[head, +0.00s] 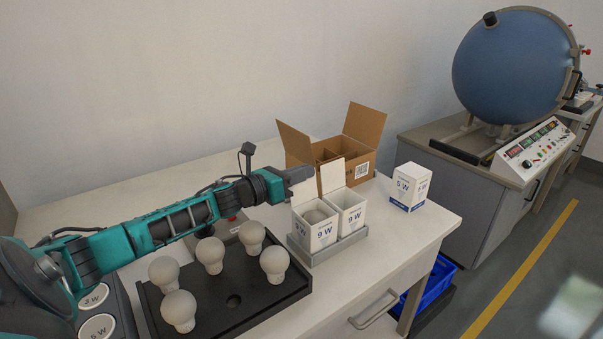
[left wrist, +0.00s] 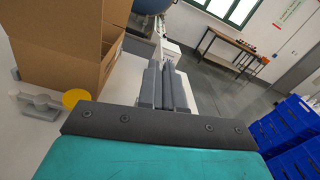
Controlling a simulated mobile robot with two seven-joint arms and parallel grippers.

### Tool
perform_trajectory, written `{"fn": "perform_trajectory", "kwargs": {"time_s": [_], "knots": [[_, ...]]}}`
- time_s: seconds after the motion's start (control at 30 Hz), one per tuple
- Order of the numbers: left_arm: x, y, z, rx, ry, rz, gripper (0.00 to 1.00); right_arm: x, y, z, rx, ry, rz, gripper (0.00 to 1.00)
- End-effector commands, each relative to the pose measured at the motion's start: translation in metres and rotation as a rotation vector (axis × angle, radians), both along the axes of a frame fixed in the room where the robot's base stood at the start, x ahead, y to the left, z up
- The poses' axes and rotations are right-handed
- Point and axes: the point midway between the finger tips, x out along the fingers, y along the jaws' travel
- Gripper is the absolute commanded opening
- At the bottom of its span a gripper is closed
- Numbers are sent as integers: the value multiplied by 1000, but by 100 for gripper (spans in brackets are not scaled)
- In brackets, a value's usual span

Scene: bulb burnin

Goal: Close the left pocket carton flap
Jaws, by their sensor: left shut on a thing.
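Two white 9 W cartons stand side by side in a grey holder (head: 338,248). The left pocket carton (head: 316,239) is open at the top, with a bulb (head: 315,215) inside. Its flap (head: 304,192) stands up at the back, partly hidden by my left gripper. The right pocket carton (head: 350,219) is open too, with its flap (head: 333,176) upright. My left gripper (head: 299,175) is at the top of the left flap, shut on it. In the left wrist view the gripper's fingers (left wrist: 166,86) are close together; the flap between them cannot be made out. My right gripper is not in view.
An open cardboard box (head: 334,153) stands close behind the cartons. A closed 5 W carton (head: 410,187) stands to the right. A black tray (head: 232,312) with several bulbs lies in front to the left. A blue sphere device (head: 512,65) is on the far bench.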

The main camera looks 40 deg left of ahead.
Motion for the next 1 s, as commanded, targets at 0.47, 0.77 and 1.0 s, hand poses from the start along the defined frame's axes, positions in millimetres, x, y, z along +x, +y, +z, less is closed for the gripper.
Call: {"fn": "perform_trajectory", "kwargs": {"time_s": [0.47, 0.77, 1.0], "knots": [[-4, -13, -2, 169, -53, -1, 0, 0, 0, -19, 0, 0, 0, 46], [-9, -30, -3, 385, -119, -2, 0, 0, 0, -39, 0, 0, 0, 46], [-12, -39, -5, 516, -159, 0, 0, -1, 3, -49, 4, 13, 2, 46]]}}
